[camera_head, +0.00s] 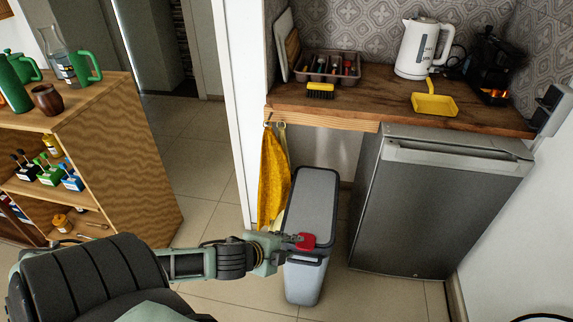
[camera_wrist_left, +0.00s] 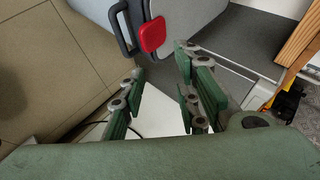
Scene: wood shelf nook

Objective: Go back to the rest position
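My left arm reaches in from the left in the head view. Its gripper (camera_head: 284,241) is in front of a grey bin with a dark rim (camera_head: 312,215). In the left wrist view the green fingers of the left gripper (camera_wrist_left: 160,64) stand apart with nothing between them. A red tab (camera_wrist_left: 152,34) on the bin shows just beyond the fingertips. The gap between the fingers and the bin is hard to judge. My right gripper is in neither view.
A wooden counter (camera_head: 380,98) holds a white kettle (camera_head: 423,48), a yellow dustpan (camera_head: 435,103), a brush (camera_head: 320,90) and a cutlery tray (camera_head: 328,68). A small fridge (camera_head: 432,205) stands below. A wooden shelf (camera_head: 125,150) is at left. Tiled floor lies between.

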